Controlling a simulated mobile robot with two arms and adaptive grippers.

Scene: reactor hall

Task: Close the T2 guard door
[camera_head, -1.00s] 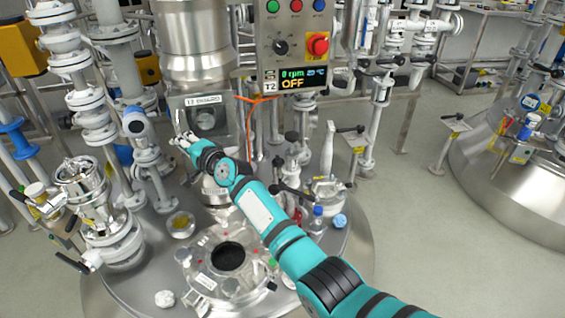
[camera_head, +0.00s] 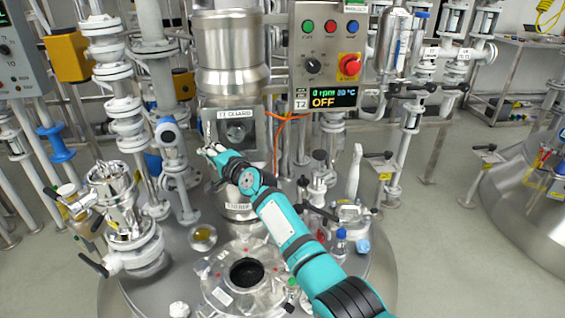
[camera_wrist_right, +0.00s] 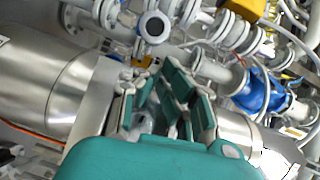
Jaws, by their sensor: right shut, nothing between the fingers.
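The T2 guard door (camera_head: 238,131) is a grey metal panel with a small dark window and a label strip along its top. It sits below the steel drive housing of the T2 reactor in the head view. I cannot tell whether it is fully closed or slightly ajar. My right gripper (camera_head: 210,150) is shut and empty, close to the door's lower left edge; contact cannot be made out. In the right wrist view my right gripper (camera_wrist_right: 163,100) is in front of steel cylinders and piping, and the door cannot be made out clearly. My left gripper is out of view.
The T2 control box (camera_head: 325,55) with knob, red button and display hangs right of the door. An orange cable (camera_head: 282,130) runs beside it. White valve piping (camera_head: 120,95) stands left. An open port (camera_head: 246,272) and small glassware sit on the reactor lid below my arm.

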